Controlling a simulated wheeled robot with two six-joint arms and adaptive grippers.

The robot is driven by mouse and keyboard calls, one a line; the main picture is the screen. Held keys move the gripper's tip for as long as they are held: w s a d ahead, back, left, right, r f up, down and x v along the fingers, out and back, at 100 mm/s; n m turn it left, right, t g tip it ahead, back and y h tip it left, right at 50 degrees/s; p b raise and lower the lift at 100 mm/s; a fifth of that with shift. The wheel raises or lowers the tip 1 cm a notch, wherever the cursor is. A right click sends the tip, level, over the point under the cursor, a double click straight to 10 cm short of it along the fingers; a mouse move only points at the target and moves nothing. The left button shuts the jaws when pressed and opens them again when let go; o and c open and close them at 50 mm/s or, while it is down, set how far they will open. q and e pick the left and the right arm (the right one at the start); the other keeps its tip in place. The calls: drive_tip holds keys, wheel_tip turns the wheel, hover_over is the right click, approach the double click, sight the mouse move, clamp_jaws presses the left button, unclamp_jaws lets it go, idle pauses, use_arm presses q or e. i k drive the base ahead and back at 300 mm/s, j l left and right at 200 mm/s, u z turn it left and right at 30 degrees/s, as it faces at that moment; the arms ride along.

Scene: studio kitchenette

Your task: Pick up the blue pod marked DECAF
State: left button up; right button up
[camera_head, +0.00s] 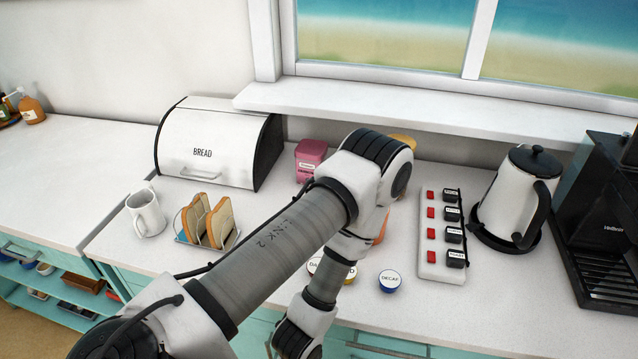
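The blue pod marked DECAF (389,282) lies on the white counter near its front edge, label facing up. It is in clear view, just right of my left arm's lower links. My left arm comes in from the lower left, bends at the elbow over the counter and runs down to the bottom edge. Its gripper does not show. My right arm and gripper are not in view. A pale label starting with "DA" (314,264) shows beside my arm, partly hidden by it. Another round lid (351,273) shows at the arm's other side, mostly covered.
A power strip (430,235) with red switches and black plugs lies right of the pod. A kettle (514,200) and black coffee machine (605,225) stand farther right. A toast rack (190,240), mug (146,214), bread bin (210,150) and pink tin (309,158) stand left.

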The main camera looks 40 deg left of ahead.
sight(389, 280)
drive_tip(key=u, duration=0.8)
drive_tip(key=k+l, duration=0.1)
drive_tip(key=l+u, duration=0.05)
drive_tip(key=l, duration=0.05)
